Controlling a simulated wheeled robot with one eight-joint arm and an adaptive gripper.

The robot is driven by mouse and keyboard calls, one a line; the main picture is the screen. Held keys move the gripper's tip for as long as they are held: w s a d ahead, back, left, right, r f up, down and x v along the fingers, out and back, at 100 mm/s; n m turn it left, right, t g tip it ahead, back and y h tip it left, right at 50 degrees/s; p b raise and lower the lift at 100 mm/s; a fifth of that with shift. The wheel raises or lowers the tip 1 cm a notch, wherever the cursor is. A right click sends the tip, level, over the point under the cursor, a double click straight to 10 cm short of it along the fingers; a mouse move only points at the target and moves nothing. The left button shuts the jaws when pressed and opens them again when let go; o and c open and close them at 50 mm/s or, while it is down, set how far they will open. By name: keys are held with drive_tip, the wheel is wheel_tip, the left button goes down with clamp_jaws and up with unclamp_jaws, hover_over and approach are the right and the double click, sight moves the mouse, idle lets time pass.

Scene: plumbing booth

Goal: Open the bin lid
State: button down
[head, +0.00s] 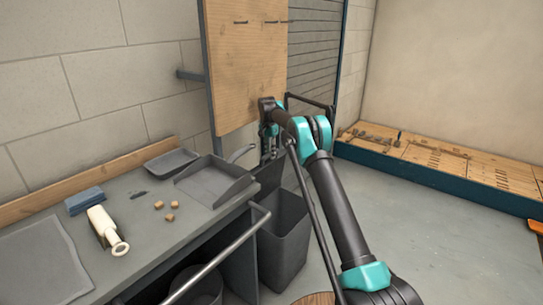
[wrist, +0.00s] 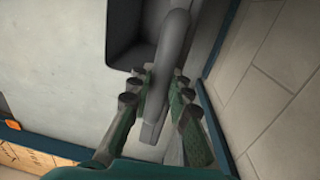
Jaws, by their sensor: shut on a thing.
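The dark grey bin (head: 284,245) stands on the floor at the right end of the workbench, and its top is open. The lid (head: 268,180) stands raised, roughly upright, at the bin's back left side. My gripper (head: 268,152) is above the lid, partly hidden by my arm. In the wrist view, my gripper (wrist: 160,88) is shut on a long grey part of the lid (wrist: 156,110), with one finger on each side. The bin's dark opening (wrist: 128,38) shows behind it. The lid's hinge is hidden.
The workbench (head: 150,240) on the left holds a dustpan (head: 212,182), a tray (head: 170,162), a blue sponge (head: 84,200), a white bottle-like item (head: 104,228) and small brown cubes (head: 170,217). A rail (head: 225,255) runs along its front. Floor at right is clear.

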drive_tip(key=c, duration=1.4)
unclamp_jaws()
drive_tip(key=r, duration=1.2)
drive_tip(key=shift+w+a, duration=0.3)
drive_tip(key=shift+a, duration=0.05)
